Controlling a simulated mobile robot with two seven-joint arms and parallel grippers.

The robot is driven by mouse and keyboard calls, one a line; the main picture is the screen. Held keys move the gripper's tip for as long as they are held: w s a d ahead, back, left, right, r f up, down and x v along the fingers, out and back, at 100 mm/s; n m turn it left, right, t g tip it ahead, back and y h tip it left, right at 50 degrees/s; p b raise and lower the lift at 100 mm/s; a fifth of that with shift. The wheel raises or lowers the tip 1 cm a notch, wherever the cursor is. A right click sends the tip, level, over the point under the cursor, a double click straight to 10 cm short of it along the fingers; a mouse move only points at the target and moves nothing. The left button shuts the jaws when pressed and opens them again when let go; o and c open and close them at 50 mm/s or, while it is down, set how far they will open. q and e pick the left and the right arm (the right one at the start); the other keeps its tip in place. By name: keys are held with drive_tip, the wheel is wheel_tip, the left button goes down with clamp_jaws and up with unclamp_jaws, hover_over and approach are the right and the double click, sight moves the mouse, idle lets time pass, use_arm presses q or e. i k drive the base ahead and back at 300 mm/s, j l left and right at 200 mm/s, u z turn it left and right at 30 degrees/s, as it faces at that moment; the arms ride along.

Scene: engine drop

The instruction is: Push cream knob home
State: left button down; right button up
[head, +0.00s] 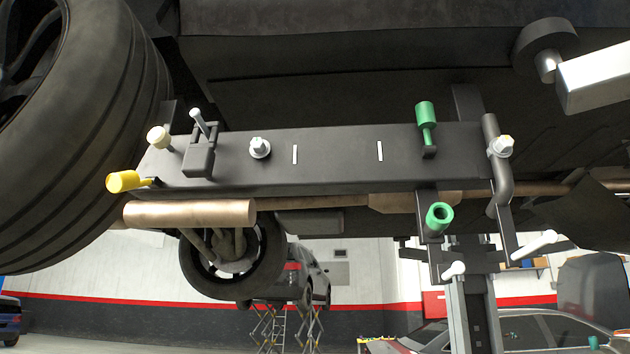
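The cream knob (158,138) is at the upper left end of a long dark crossmember (330,160) under a raised car. It sits on a short stem and seems to stand a little off the surface. Part of the stem is hidden, so I cannot tell how far it stands out. The yellow knob (123,181) sticks out at the lower left end of the crossmember. Neither of my grippers shows in the head view, so nothing is seen touching the cream knob.
A large tyre (80,110) is close to the cream knob's left. A dark latch with a grey lever (199,122) and a bolt (260,147) are to its right. Green fittings (426,115) and a bent grey handle (498,175) are farther right. An exhaust pipe (190,212) runs below.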

sight(158, 136)
drive_tip(key=j+u, duration=0.15)
drive_tip(key=u, duration=0.7)
drive_tip(key=i+l, duration=0.05)
